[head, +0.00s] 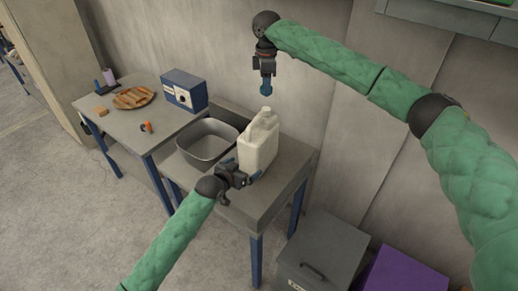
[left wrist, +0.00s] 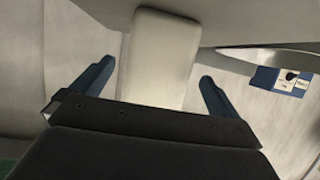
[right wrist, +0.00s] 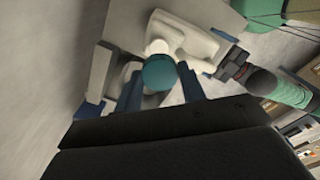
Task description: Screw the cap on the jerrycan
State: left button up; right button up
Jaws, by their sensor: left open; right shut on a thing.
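The off-white jerrycan (head: 257,148) stands upright on the table, its handle and neck at the top. My right gripper (head: 266,83) is shut on the teal cap (head: 266,91) and holds it in the air above the jerrycan's neck, apart from it. In the right wrist view the cap (right wrist: 159,72) sits between the fingertips and covers part of the jerrycan (right wrist: 190,42). My left gripper (head: 244,173) is open low beside the jerrycan. In the left wrist view the jerrycan (left wrist: 163,60) lies between the spread fingers, with a gap on each side.
A grey metal basin (head: 207,154) stands left of the jerrycan. The side table (head: 118,125) holds a plate of food (head: 134,97), a blue box (head: 184,91) and small items. A grey bin (head: 318,252) and a purple box (head: 408,272) stand at the lower right. The wall is close behind.

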pick_arm(q)
jog(key=x, duration=0.4)
jog(key=shift+f, duration=0.1)
pick_arm(e)
jog(key=shift+w+d+f, duration=0.1)
jog(key=shift+w, duration=0.05)
pick_arm(q)
jog(key=shift+x, duration=0.85)
jog(key=shift+c, duration=0.2)
jog(key=c, duration=1.2)
pick_arm(e)
send_over(266, 109)
jog(key=shift+f, duration=2.4)
jog(key=shift+f, duration=0.1)
jog(key=shift+f, duration=0.75)
jog(key=shift+f, duration=0.6)
